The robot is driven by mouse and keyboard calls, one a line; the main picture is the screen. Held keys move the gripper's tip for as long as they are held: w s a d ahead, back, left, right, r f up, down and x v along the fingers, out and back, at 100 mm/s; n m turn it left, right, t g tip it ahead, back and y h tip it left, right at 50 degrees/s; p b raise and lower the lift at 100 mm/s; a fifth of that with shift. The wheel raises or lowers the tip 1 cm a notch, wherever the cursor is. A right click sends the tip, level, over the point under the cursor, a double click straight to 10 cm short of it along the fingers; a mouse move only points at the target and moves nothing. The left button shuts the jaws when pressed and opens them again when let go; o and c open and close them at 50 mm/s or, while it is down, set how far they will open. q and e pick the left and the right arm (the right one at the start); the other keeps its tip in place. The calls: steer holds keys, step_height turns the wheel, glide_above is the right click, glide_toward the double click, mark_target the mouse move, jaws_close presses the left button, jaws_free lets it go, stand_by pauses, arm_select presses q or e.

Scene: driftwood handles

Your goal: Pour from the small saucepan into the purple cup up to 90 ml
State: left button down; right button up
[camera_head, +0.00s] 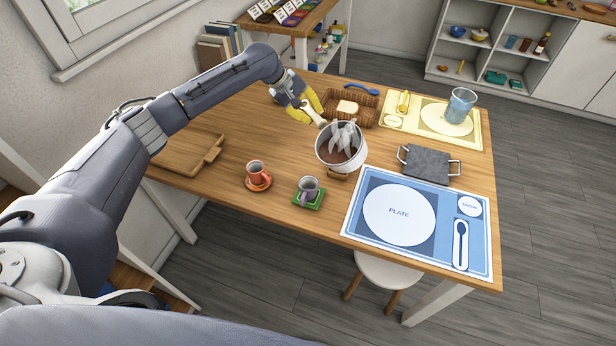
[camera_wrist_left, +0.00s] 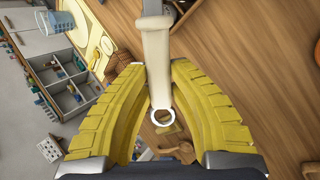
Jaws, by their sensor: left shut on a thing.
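The small saucepan (camera_head: 326,157) is white outside and holds dark brown liquid with pale steam above it. It looks about level, over the middle of the table. My left gripper (camera_head: 312,112), with yellow fingers, is shut on its cream handle. The left wrist view shows the handle (camera_wrist_left: 157,60) between the two yellow fingers (camera_wrist_left: 160,100). The purple cup (camera_head: 307,188) stands upright on a green saucer (camera_head: 313,204), in front and to the left of the pan. The cup's inside is too small to read. My right gripper is in neither view.
An orange cup (camera_head: 257,172) on its saucer stands left of the purple cup. A wooden piece (camera_head: 338,175) shows below the pan. A wicker basket (camera_head: 365,121) is behind the pan, a grey slab (camera_head: 430,163) to its right, and a blue placemat (camera_head: 368,232) in front.

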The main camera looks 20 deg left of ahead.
arm_select(q)
steer(key=shift+s+a+r+t+h+b, duration=0.65)
steer(key=shift+s+t+h+b, duration=0.05)
steer(key=shift+b, duration=1.65)
steer(key=shift+s+a+r+t+h, duration=0.3)
steer(key=shift+r+t+h, duration=0.1)
steer(key=shift+t+h, duration=0.15)
stand_by(2.1)
